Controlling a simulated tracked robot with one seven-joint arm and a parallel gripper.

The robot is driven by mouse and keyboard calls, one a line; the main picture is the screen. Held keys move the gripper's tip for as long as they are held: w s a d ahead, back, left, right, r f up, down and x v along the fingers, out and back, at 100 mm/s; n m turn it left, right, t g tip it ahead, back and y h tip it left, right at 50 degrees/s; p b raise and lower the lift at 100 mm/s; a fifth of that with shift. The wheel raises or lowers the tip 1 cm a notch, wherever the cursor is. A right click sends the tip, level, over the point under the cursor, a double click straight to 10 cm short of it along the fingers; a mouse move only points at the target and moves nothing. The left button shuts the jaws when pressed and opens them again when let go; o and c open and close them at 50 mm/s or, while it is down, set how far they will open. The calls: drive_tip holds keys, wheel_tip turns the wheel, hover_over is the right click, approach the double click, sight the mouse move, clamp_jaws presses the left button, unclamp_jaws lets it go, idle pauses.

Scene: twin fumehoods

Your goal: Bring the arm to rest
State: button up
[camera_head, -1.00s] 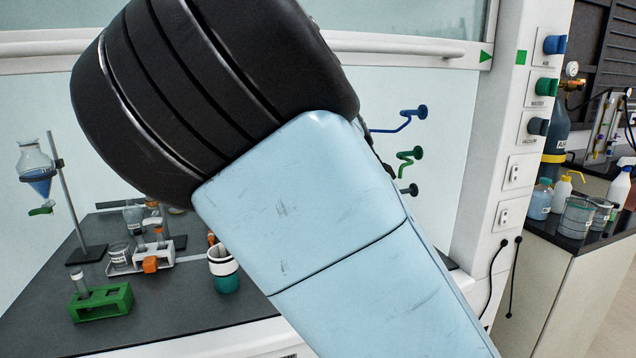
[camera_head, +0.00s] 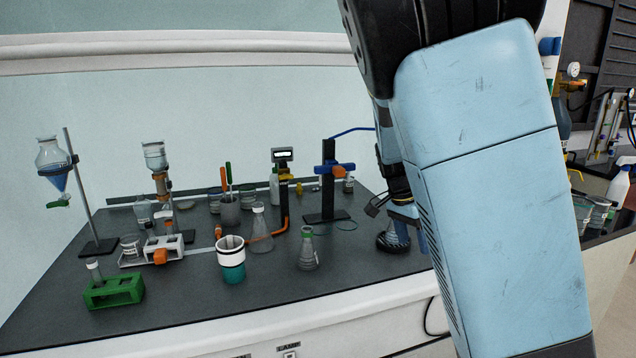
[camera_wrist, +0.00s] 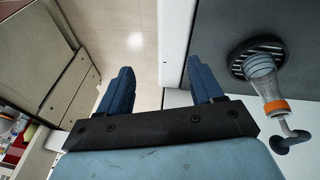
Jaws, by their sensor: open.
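My gripper (camera_wrist: 160,85) is open in the wrist view, its two blue fingers apart with nothing between them. The floor and the white front edge (camera_wrist: 176,45) of the hood bench show beyond the fingers. In the head view my arm rises on the right side, its large light-blue link covering much of that side. Part of my gripper shows left of that link (camera_head: 408,215), over the right end of the dark worktop (camera_head: 190,300); the rest is hidden behind the link.
A round black grate (camera_wrist: 258,55) lies in the worktop, close right of my gripper, beside a clear, orange-banded piece (camera_wrist: 272,95). Several glassware items stand left of my arm, including a conical flask (camera_head: 308,255), a teal-based cup (camera_head: 231,262) and a green rack (camera_head: 114,291).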

drive_tip(key=s+r+n+t+y, duration=0.1)
drive_tip(key=s+r+n+t, duration=0.1)
drive_tip(key=s+r+n, duration=0.2)
drive_tip(key=s+r+n+t+y, duration=0.1)
drive_tip(key=s+r+n, duration=0.3)
drive_tip(key=s, duration=0.7)
drive_tip(key=s+d+r+n+t+y, duration=0.1)
drive_tip(key=s+r+n, duration=0.3)
drive_tip(key=s, duration=0.4)
drive_tip(key=shift+s+r+t, duration=0.25)
drive_tip(key=shift+r+t, duration=0.15)
drive_tip(key=shift+t, duration=0.5)
idle(0.7)
